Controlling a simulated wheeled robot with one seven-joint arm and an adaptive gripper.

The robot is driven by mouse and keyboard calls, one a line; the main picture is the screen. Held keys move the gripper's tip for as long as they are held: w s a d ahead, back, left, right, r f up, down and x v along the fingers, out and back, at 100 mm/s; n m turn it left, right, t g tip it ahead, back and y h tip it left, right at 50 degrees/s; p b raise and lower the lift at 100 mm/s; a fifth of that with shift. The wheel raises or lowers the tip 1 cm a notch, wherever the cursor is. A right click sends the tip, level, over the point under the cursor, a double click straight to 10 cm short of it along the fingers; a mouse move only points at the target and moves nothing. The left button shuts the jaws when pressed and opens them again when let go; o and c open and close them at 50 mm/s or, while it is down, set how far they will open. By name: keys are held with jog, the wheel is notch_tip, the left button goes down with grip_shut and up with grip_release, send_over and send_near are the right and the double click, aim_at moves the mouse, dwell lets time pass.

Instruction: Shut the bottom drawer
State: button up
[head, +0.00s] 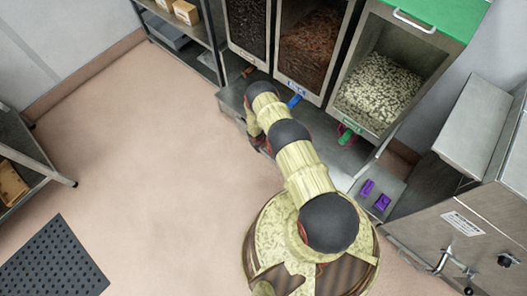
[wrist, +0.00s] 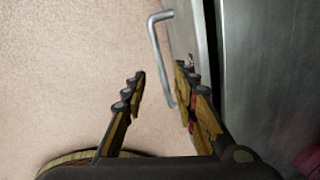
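In the wrist view, a bent metal bar handle (wrist: 158,50) stands out from a pale, narrow metal front (wrist: 188,28), which I take to be the drawer's. A dark gap (wrist: 213,45) runs between this front and a grey metal surface at the right. My gripper (wrist: 160,82) is open, with its two fingers apart. The handle shows between the fingertips, its near end close to the right finger; I cannot tell whether they touch. In the head view my gripper (head: 257,141) is mostly hidden by my arm, beside the counter. The drawer cannot be made out there.
Clear bins of dry goods (head: 378,92) stand on the steel counter (head: 232,98). Purple items (head: 381,202) lie on a low surface at the right, near a steel machine (head: 462,235). A shelf (head: 30,150) and black mat (head: 55,262) stand left. Floor between is clear.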

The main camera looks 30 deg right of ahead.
aim_at(264, 153)
jog(key=f+b, duration=0.1)
jog(key=f, duration=0.1)
jog(key=d+f+n+b, duration=0.1)
jog(key=f+b, duration=0.1)
jog(key=f, duration=0.1)
jog(key=f+n+b, duration=0.1)
jog(key=f, duration=0.1)
jog(key=shift+w+d+f, duration=0.2)
jog(key=shift+w+f, duration=0.1)
jog(key=c, duration=0.3)
jog(key=c, duration=0.4)
grip_shut()
dwell(0.3)
